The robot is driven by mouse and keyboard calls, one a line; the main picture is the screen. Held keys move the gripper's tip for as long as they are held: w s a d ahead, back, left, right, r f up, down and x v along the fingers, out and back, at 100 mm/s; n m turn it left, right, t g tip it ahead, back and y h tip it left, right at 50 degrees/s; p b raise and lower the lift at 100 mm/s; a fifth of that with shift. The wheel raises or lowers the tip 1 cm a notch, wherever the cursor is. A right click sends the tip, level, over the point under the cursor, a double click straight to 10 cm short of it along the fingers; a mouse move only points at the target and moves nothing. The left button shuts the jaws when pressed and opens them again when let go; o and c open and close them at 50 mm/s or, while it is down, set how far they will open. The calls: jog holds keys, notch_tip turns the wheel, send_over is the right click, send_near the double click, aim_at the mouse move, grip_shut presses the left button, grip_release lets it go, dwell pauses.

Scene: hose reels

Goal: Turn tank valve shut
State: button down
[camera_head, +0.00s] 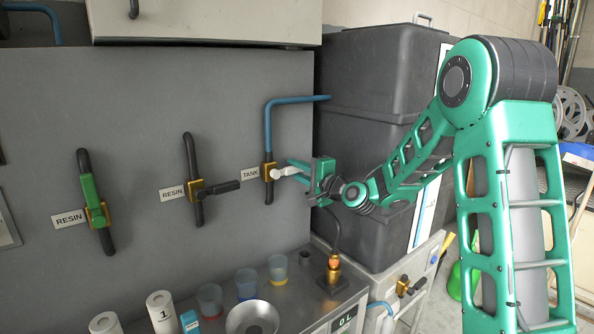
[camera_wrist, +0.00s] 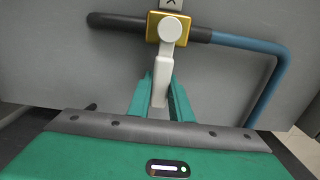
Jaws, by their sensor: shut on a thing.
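In the wrist view the brass body (camera_wrist: 153,27) is at the top. Its pale grey handle (camera_head: 284,171) points right in the head view, across the pipe. In the wrist view the handle (camera_wrist: 165,62) runs down between the green fingers. My gripper (camera_head: 299,169) is shut on the handle's free end, and its fingers (camera_wrist: 162,92) lie on both sides of it. The fingers hide part of the handle's end.
Two RESIN valves, one with a green handle (camera_head: 92,203) and one with a black handle (camera_head: 220,187), are to the left. Several cups (camera_head: 246,284) and a bowl (camera_head: 252,317) stand on the bench below. A dark tank (camera_head: 372,75) stands behind my arm.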

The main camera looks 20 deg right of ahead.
jog(key=shift+w+d, duration=0.15)
jog(key=shift+d, duration=0.25)
jog(key=c, duration=1.6)
grip_release()
jog(key=shift+w+f, duration=0.1)
jog(key=shift+f, duration=0.05)
jog(key=shift+a, duration=0.15)
jog(key=v, duration=1.1)
jog(key=shift+a, duration=0.1)
